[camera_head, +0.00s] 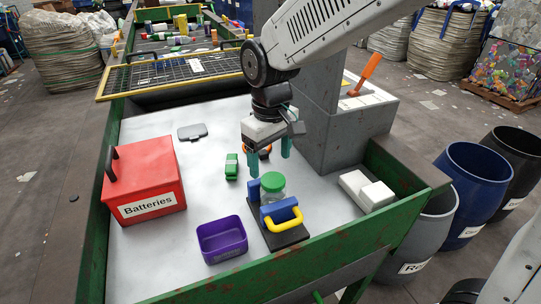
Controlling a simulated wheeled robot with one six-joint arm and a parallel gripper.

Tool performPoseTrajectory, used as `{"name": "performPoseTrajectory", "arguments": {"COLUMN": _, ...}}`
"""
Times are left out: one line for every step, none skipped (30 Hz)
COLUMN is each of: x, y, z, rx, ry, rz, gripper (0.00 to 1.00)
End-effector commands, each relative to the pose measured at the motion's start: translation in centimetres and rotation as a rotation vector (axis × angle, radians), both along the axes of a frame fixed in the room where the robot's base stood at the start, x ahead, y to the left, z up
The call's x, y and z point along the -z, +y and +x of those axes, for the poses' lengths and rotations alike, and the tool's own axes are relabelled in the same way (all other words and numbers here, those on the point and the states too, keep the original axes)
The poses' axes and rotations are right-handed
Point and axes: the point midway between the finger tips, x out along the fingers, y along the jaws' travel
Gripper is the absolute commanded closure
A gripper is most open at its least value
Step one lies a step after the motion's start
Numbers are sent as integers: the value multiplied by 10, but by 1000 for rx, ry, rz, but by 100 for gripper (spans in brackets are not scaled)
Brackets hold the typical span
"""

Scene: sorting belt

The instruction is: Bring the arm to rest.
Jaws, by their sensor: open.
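My arm (340,28) reaches in from the top right. My gripper (270,164) points down over the white sorting surface (150,240), with its two teal fingers apart. I see nothing held between them. An orange and dark thing (265,150) shows behind the fingers, partly hidden. A clear jar with a green lid (272,182) stands in a dark-based fixture with blue blocks and a yellow handle (285,222), just below the gripper in the picture. A green object (231,167) lies left of the gripper.
A red "Batteries" box (147,175) stands left, a purple tray (222,240) in front. A grey flat piece (192,132) lies behind. A grey pedestal (345,130) with an orange-handled lever stands close right of the gripper. Green walls (400,180) edge the surface.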

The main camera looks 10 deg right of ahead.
Motion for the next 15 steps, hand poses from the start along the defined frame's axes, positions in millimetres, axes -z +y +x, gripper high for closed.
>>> {"name": "performPoseTrajectory", "arguments": {"x": 0, "y": 0, "z": 0, "rx": 70, "ry": 0, "rz": 0, "gripper": 25}}
{"name": "performPoseTrajectory", "arguments": {"x": 0, "y": 0, "z": 0, "rx": 117, "ry": 0, "rz": 0, "gripper": 25}}
{"name": "performPoseTrajectory", "arguments": {"x": 0, "y": 0, "z": 0, "rx": 180, "ry": 0, "rz": 0, "gripper": 25}}
{"name": "performPoseTrajectory", "arguments": {"x": 0, "y": 0, "z": 0, "rx": 228, "ry": 0, "rz": 0, "gripper": 25}}
{"name": "performPoseTrajectory", "arguments": {"x": 0, "y": 0, "z": 0, "rx": 275, "ry": 0, "rz": 0, "gripper": 25}}
{"name": "performPoseTrajectory", "arguments": {"x": 0, "y": 0, "z": 0, "rx": 338, "ry": 0, "rz": 0, "gripper": 25}}
{"name": "performPoseTrajectory", "arguments": {"x": 0, "y": 0, "z": 0, "rx": 386, "ry": 0, "rz": 0, "gripper": 25}}
{"name": "performPoseTrajectory", "arguments": {"x": 0, "y": 0, "z": 0, "rx": 433, "ry": 0, "rz": 0, "gripper": 25}}
{"name": "performPoseTrajectory", "arguments": {"x": 0, "y": 0, "z": 0, "rx": 496, "ry": 0, "rz": 0, "gripper": 25}}
{"name": "performPoseTrajectory", "arguments": {"x": 0, "y": 0, "z": 0, "rx": 544, "ry": 0, "rz": 0, "gripper": 25}}
{"name": "performPoseTrajectory", "arguments": {"x": 0, "y": 0, "z": 0, "rx": 591, "ry": 0, "rz": 0, "gripper": 25}}
{"name": "performPoseTrajectory", "arguments": {"x": 0, "y": 0, "z": 0, "rx": 654, "ry": 0, "rz": 0, "gripper": 25}}
{"name": "performPoseTrajectory", "arguments": {"x": 0, "y": 0, "z": 0, "rx": 699, "ry": 0, "rz": 0, "gripper": 25}}
{"name": "performPoseTrajectory", "arguments": {"x": 0, "y": 0, "z": 0, "rx": 741, "ry": 0, "rz": 0, "gripper": 25}}
{"name": "performPoseTrajectory", "arguments": {"x": 0, "y": 0, "z": 0, "rx": 790, "ry": 0, "rz": 0, "gripper": 25}}
